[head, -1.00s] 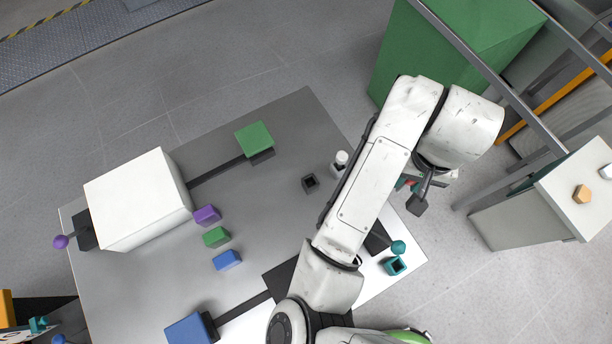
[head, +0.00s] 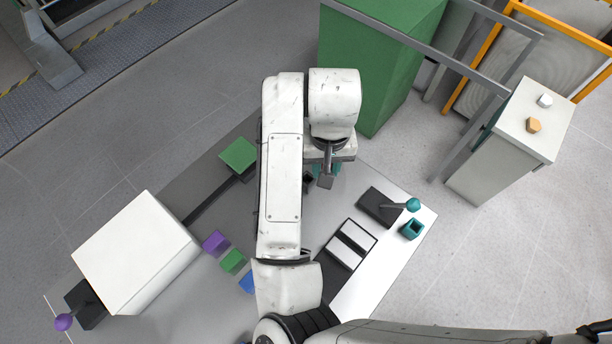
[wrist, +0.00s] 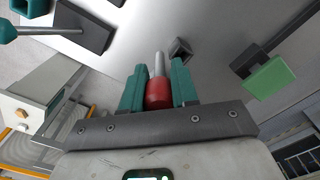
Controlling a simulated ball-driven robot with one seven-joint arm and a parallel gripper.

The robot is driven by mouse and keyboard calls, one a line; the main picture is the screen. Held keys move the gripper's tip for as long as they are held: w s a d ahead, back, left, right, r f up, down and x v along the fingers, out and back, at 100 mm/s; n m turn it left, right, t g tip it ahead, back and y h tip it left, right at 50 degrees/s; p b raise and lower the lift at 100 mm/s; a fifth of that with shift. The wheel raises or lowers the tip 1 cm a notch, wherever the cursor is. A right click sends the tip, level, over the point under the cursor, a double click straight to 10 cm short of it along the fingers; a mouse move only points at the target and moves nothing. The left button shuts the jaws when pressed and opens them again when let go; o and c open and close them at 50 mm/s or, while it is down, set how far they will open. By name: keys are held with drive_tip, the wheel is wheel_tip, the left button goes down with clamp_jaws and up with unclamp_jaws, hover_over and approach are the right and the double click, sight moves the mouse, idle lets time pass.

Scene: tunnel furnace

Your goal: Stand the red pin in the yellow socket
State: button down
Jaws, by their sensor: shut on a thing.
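The red pin (wrist: 158,92) is held between the teal fingers of my gripper (wrist: 158,74) in the wrist view. Its grey metal shank (wrist: 159,64) points away from the palm. A small dark grey socket (wrist: 180,48) is on the grey table just beyond the pin's tip, a little to the right. In the head view my gripper (head: 324,172) is over the table, and the dark socket (head: 308,183) shows partly beside it; the pin is hidden there. I see no yellow colour on any socket.
A teal socket (head: 412,229) and a teal-knobbed lever (head: 412,204) are at the table's right. A green block (head: 239,154) on a dark track is left of my arm. A white box (head: 136,252) stands at far left. A tall green cabinet (head: 375,60) stands behind.

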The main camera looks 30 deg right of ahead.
drive_tip(key=w+f+b, duration=0.1)
drive_tip(key=f+b, duration=0.1)
drive_tip(key=w+a+f+b, duration=0.1)
drive_tip(key=w+f, duration=0.1)
drive_tip(key=shift+w+f+b, duration=0.15)
drive_tip(key=shift+f+b, duration=0.1)
drive_tip(key=shift+b, duration=0.15)
drive_tip(key=f+b, duration=0.1)
drive_tip(key=w+f+b, duration=0.1)
drive_tip(key=f+b, duration=0.2)
drive_tip(key=b, duration=0.1)
drive_tip(key=shift+w+a+f, duration=0.2)
drive_tip(key=shift+w, duration=0.1)
drive_tip(key=shift+f, duration=0.15)
drive_tip(key=c, duration=0.9)
unclamp_jaws()
drive_tip(key=shift+o, duration=0.2)
wheel_tip(320, 180, up, 12)
drive_tip(key=p, duration=0.2)
drive_tip(key=shift+r, duration=0.2)
